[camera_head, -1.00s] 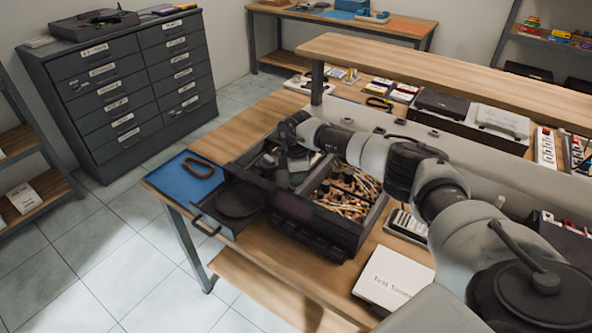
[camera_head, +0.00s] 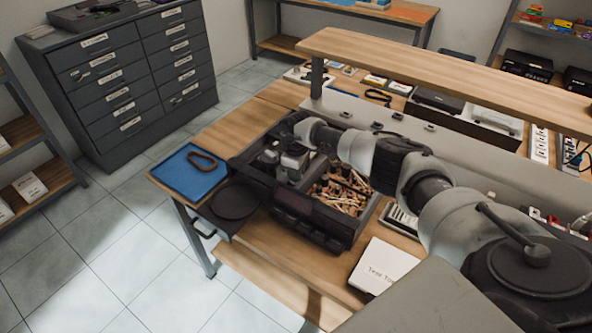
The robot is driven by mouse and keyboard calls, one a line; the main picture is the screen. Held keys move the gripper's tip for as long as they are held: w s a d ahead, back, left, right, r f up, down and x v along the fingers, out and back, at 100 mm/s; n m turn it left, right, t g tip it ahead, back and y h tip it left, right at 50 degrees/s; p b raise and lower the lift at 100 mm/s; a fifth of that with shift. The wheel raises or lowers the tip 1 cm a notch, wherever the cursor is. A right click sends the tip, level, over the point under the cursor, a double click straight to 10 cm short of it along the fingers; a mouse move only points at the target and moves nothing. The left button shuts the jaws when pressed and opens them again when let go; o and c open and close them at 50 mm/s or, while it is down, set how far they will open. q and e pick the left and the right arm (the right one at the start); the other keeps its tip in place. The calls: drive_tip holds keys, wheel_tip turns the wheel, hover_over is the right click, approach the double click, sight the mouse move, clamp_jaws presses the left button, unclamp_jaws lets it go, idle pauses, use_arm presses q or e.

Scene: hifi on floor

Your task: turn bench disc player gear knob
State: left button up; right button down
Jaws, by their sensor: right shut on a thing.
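The bench disc player (camera_head: 330,237) is a dark, open-topped box on the wooden bench. Its round black disc tray (camera_head: 235,202) sticks out at the left front. Inside are a mechanism on the left and a tangle of tan and red wires (camera_head: 341,190) on the right. My right arm reaches in from the right over the player's back. My right gripper (camera_head: 292,170) points down into the left part of the box, shut on the gear knob, which is small and mostly hidden by the fingers. My left gripper is out of view.
A blue mat (camera_head: 188,174) with a brown ring (camera_head: 202,160) lies at the bench's left corner. A white box (camera_head: 382,266) stands right of the player. A raised wooden shelf (camera_head: 430,70) runs behind. A grey drawer cabinet (camera_head: 125,85) stands across the floor.

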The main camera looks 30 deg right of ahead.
drive_tip(key=shift+d, duration=0.1)
drive_tip(key=c, duration=1.1)
unclamp_jaws()
drive_tip(key=shift+r, duration=0.1)
wheel_tip(320, 180, up, 11)
drive_tip(key=shift+f+b, duration=0.15)
drive_tip(key=shift+b, duration=0.55)
